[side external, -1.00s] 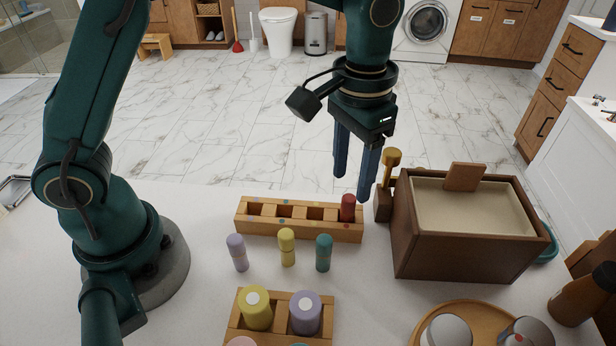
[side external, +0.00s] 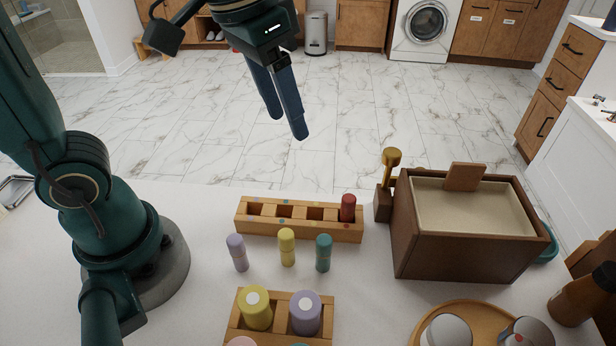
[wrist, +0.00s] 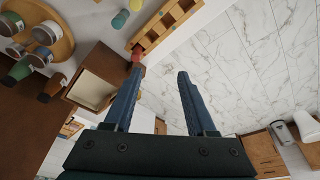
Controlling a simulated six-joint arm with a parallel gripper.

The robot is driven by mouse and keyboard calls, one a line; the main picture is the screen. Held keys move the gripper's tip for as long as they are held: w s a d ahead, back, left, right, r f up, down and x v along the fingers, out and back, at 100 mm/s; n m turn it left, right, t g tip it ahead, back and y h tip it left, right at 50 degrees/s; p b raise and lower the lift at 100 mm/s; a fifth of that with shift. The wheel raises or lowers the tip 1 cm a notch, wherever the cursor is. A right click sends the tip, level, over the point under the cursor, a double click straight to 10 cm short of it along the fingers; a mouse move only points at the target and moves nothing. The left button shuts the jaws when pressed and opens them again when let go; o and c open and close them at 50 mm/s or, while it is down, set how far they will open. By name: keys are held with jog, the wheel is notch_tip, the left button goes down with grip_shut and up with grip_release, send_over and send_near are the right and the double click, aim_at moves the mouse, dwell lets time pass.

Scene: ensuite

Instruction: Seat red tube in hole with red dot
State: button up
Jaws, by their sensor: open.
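The red tube (side external: 348,208) stands upright in the rightmost hole of the wooden rack (side external: 300,231), with its top above the rim. A red dot (side external: 346,226) shows on the rack's front face below that hole. The other rack holes look empty. The red tube also shows at the end of the rack in the wrist view (wrist: 137,54). My gripper (side external: 287,128) is open and empty, raised well above and behind the rack; it also shows in the wrist view (wrist: 158,75).
Lilac (side external: 238,253), yellow (side external: 287,247) and teal (side external: 323,253) tubes stand in front of the rack. A second wooden holder (side external: 279,330) with larger cylinders is nearer. A brown box (side external: 450,250) stands right of the rack, and a round tray (side external: 425,325) in front of it.

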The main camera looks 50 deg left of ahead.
jog(key=s+a+f+t, duration=0.2)
jog(key=s+a+f, duration=0.1)
jog(key=s, duration=0.4)
jog(key=shift+a+f+n+t, duration=0.25)
jog(key=shift+f+n+t, duration=0.05)
jog(key=shift+f+n, duration=0.15)
jog(key=o, duration=0.7)
jog(key=d+r+n+g, duration=0.3)
jog(key=r+n, duration=0.2)
jog(key=n, duration=0.3)
jog(key=g, duration=0.3)
send_over(286, 233)
jog(key=shift+n, duration=0.45)
notch_tip(286, 233, down, 10)
jog(key=shift+r, duration=0.15)
